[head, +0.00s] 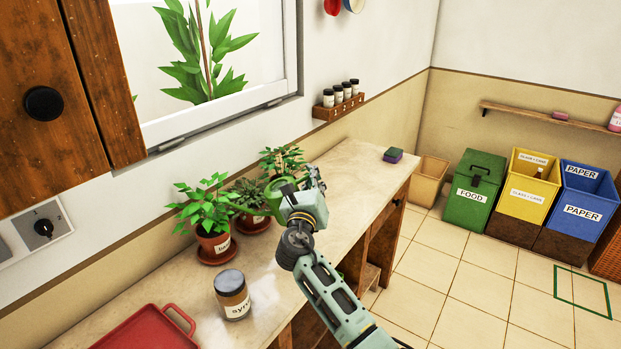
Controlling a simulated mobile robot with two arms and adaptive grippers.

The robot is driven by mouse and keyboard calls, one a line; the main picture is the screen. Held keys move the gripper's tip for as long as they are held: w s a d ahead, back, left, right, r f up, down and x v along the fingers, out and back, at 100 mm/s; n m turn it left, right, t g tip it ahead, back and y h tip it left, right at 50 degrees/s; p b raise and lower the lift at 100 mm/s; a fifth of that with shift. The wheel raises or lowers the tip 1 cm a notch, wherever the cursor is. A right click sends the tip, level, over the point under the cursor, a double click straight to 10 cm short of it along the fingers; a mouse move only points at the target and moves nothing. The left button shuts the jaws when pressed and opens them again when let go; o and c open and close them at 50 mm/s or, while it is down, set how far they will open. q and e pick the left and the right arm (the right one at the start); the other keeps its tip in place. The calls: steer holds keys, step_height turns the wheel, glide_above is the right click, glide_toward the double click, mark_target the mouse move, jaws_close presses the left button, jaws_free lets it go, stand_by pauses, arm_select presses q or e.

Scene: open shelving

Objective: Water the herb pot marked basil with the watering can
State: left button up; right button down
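Several potted herbs stand in a row on the counter. The nearest pot (215,243) is terracotta on a saucer, with a white label of which I can read "ba". A second pot (250,222) stands behind it, its label too small to read. A third plant (282,160) is farther back, its pot hidden. A green watering can (274,190) is beside the far plants, partly covered by my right gripper (304,184). The gripper is at the can, but its fingers are too hidden to show whether they hold it. My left gripper is out of view.
A syrup jar (232,295) and a red tray (145,334) are on the near counter (350,185). A sponge (393,155) lies at the far end. A spice rack (338,104) is on the wall. Bins (475,190) stand on the floor beyond.

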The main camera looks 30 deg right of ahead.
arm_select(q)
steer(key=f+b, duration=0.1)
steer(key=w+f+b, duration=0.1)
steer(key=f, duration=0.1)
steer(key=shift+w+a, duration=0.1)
arm_select(e)
steer(key=f+m, duration=0.2)
steer(key=f+m+g, duration=0.1)
steer(key=f, duration=0.2)
steer(key=shift+a+f+m+y, duration=0.2)
steer(key=shift+f+m+y, duration=0.1)
steer(key=shift+m+y, duration=0.1)
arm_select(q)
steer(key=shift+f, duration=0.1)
